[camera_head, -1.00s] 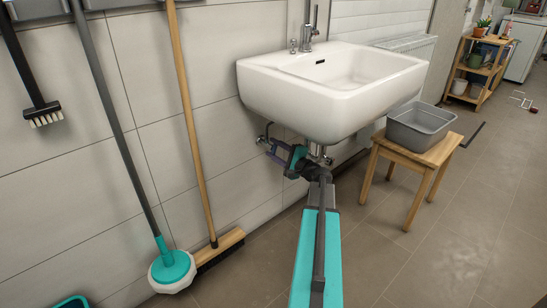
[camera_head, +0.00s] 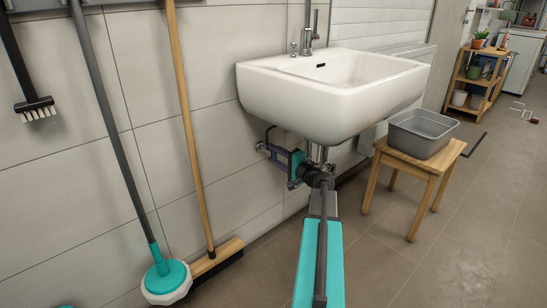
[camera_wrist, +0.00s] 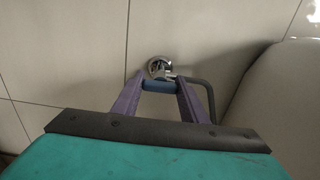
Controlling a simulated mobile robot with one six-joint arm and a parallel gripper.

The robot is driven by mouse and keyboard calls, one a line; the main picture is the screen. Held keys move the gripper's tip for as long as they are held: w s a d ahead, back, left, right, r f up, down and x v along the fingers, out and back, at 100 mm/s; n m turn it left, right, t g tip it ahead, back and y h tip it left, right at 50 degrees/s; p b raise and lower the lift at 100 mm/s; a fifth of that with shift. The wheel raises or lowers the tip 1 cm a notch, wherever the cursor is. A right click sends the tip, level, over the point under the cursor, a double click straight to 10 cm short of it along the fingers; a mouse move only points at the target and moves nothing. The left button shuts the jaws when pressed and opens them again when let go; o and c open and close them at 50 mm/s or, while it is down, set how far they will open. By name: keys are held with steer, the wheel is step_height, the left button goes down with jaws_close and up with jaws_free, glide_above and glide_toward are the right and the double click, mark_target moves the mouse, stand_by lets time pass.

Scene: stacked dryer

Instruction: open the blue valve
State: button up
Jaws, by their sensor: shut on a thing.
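The blue valve (camera_wrist: 159,86) shows in the wrist view as a small blue handle in front of a round chrome wall fitting (camera_wrist: 159,68). My gripper (camera_wrist: 159,92) has its two purple fingers shut on the blue handle, one finger on each side. In the head view my gripper (camera_head: 273,152) is under the left side of the white sink (camera_head: 330,95), close to the tiled wall. The valve is mostly hidden by my gripper in the head view, and how far it is turned cannot be told.
A grey pipe (camera_wrist: 207,98) bends down beside the right finger. A wooden stool (camera_head: 420,170) with a grey basin (camera_head: 422,133) stands right of the sink. A wooden broom (camera_head: 190,130) and a teal mop (camera_head: 165,278) lean on the wall at left.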

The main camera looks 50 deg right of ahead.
steer(key=o, duration=1)
steer(key=shift+o, duration=0.2)
steer(key=shift+s, duration=0.1)
steer(key=s+a+p, duration=0.1)
steer(key=s+p, duration=0.3)
steer(key=s, duration=0.9)
steer(key=shift+s, duration=0.25)
steer(key=shift+w+a, duration=0.1)
